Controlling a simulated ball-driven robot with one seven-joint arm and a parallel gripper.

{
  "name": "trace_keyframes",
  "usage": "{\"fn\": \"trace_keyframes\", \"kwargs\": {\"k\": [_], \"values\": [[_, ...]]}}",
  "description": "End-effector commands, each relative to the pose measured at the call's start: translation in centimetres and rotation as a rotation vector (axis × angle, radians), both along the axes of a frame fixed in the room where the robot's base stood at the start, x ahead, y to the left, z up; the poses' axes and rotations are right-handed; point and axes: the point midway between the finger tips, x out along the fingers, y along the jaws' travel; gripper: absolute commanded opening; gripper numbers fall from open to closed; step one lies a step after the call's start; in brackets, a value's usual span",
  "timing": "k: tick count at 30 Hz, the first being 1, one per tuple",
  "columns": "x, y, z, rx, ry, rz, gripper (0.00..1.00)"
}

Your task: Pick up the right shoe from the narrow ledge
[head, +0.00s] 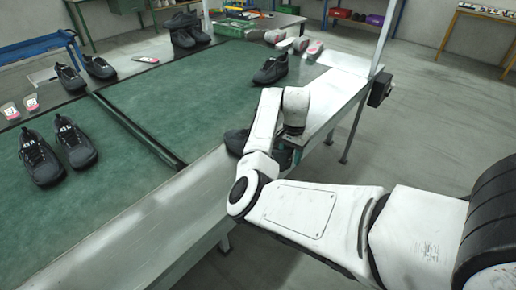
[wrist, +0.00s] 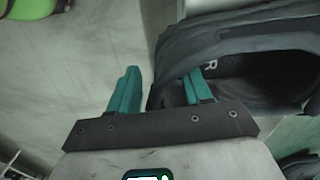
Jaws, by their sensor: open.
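A dark grey shoe (wrist: 235,42) with a letter R inside fills the right of the wrist view. In the head view the shoe (head: 236,141) sits at the near edge of the green table, largely hidden by my arm. The narrow pale ledge (head: 185,200) runs along that edge. My gripper (wrist: 161,76) has two teal fingers, open and apart. The right finger overlaps the shoe's opening and appears inside it; the left finger is outside, beyond the shoe's side wall. Contact with the wall cannot be told. In the head view the gripper is mostly hidden behind my arm.
Another dark shoe (head: 271,69) stands farther back on the green table (head: 190,90). A dark pair (head: 45,160) stands at left, with more shoes behind. A post (head: 383,40) rises by the table's right edge. Grey floor lies open at right.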

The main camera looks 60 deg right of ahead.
Motion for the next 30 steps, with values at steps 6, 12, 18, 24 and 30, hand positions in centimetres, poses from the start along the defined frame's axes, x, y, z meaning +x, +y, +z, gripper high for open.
{"fn": "trace_keyframes", "kwargs": {"k": [6,12,18,24,30], "values": [[-0.01,0.00,0.03,0.000,0.000,0.000,0.38],[-0.01,0.00,0.04,0.000,0.001,0.000,0.19],[-0.02,0.00,0.05,0.000,0.001,0.000,0.00],[-0.03,0.00,0.05,0.000,0.001,0.000,0.00],[0.00,-0.03,0.12,-0.001,0.000,-0.001,0.00]]}}
